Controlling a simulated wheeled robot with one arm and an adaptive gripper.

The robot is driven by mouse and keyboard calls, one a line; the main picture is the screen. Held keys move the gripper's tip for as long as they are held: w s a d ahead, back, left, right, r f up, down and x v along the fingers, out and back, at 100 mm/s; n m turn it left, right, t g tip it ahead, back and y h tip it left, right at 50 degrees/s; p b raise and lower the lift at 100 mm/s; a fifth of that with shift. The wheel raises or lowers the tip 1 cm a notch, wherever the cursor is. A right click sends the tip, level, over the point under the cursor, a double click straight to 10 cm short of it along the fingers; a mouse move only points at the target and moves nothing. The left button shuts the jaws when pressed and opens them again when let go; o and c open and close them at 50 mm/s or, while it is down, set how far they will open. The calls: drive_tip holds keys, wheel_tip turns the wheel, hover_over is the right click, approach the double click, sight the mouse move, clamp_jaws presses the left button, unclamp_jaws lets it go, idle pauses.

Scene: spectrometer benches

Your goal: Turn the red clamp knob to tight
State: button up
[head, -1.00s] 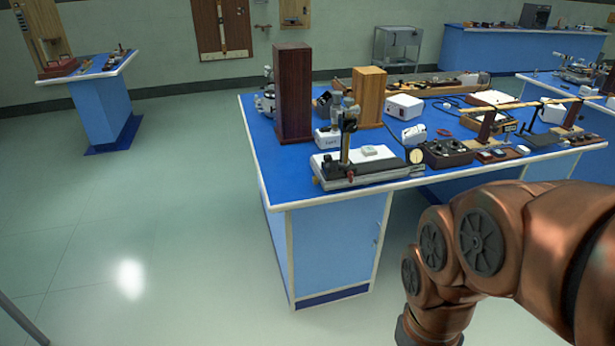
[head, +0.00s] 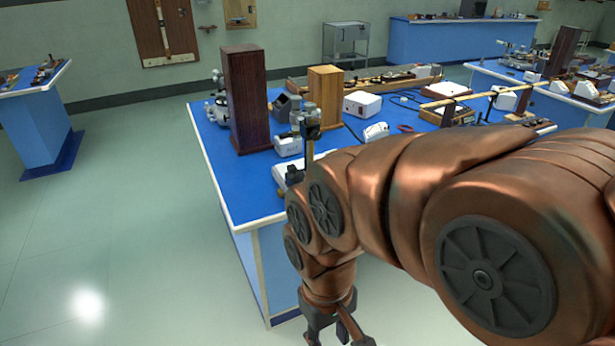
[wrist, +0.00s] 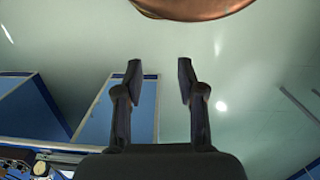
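I cannot make out the red clamp knob in either current view. A stand instrument with a white base (head: 284,172) and an upright post (head: 309,155) sits at the near left part of the blue bench. My copper arm hides the front and right of its base. My gripper (head: 338,338) hangs low in front of the bench, at the bottom edge of the head view. In the wrist view my gripper (wrist: 159,68) is open and empty, with its two fingers apart over bare floor.
The blue bench top (head: 229,185) also holds a dark wooden block (head: 246,100), a lighter wooden block (head: 325,98) and a white box (head: 362,103). Another bench (head: 36,130) stands at the far left. The floor (head: 120,220) left of the main bench is clear.

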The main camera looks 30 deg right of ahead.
drive_tip(key=shift+w+d+f+m+t+h+b, duration=0.2)
drive_tip(key=shift+w+d+f+t+b, duration=1.25)
drive_tip(key=shift+w+d+t+b, duration=4.35)
drive_tip(key=shift+w+d+f+m+t+h+b, duration=0.1)
drive_tip(key=shift+w+d+f+t+h+b, duration=0.35)
drive_tip(key=shift+w+d+f+b, duration=5.45)
drive_tip(key=shift+w+d+r+m+t+h+p, duration=0.1)
drive_tip(key=shift+w+d+r+t+p, duration=1.6)
drive_tip(key=shift+w, duration=9.45)
wheel_tip(320, 180, up, 2)
drive_tip(key=t+b, duration=0.1)
drive_tip(key=t, duration=0.2)
drive_tip(key=shift+d+r+b, duration=0.1)
drive_tip(key=shift+r+b, duration=0.15)
drive_tip(key=shift+b, duration=0.1)
clamp_jaws()
